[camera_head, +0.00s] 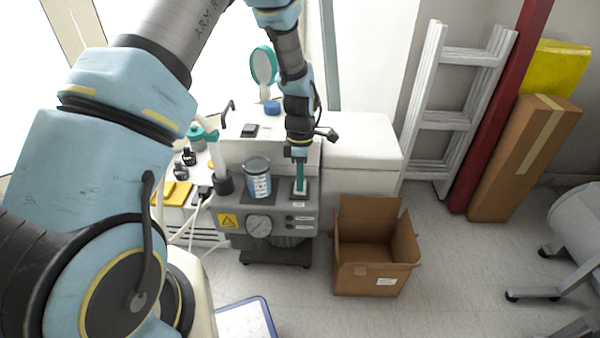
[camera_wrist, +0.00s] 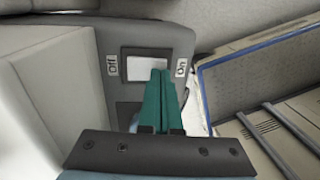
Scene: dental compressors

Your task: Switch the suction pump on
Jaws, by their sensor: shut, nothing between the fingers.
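The suction pump (camera_head: 285,216) is a grey unit with a round gauge on its front, below the white counter. My gripper (camera_head: 300,186) points straight down over the right part of its top, with its teal fingers together and empty. In the wrist view the pale rocker switch (camera_wrist: 142,60) sits in the pump's dark top panel, between a left label (camera_wrist: 111,65) that seems to read "Off" and a right label (camera_wrist: 181,68) that seems to read "On". The fingertips (camera_wrist: 159,74) overlap the switch's right half, near the right label. I cannot tell whether they touch it.
A clear jar (camera_head: 257,184) stands on the pump left of my gripper. An open cardboard box (camera_head: 372,265) is on the floor to the right. A mirror (camera_head: 264,66) and small items stand on the white counter (camera_head: 362,150) behind.

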